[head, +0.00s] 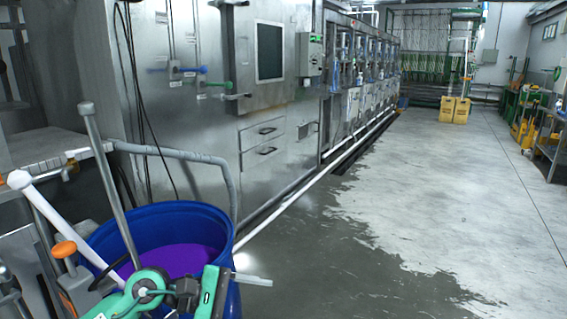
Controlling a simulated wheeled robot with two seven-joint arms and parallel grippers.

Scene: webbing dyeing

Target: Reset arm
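A green and black mechanism with a round hub (150,286) shows at the bottom left. A grey rod (110,185) rises from near the hub. The mechanism overlaps the near side of a blue barrel (215,222) that holds purple liquid (180,259). A short grey bar (250,279) sticks out to the right of the mechanism. The bottom edge of the picture cuts off its lower part.
A steel machine (200,120) lines the left side. Yellow crates (455,110) stand far back. A shelf rack (550,140) is at right. The floor (440,190) is clear, partly wet.

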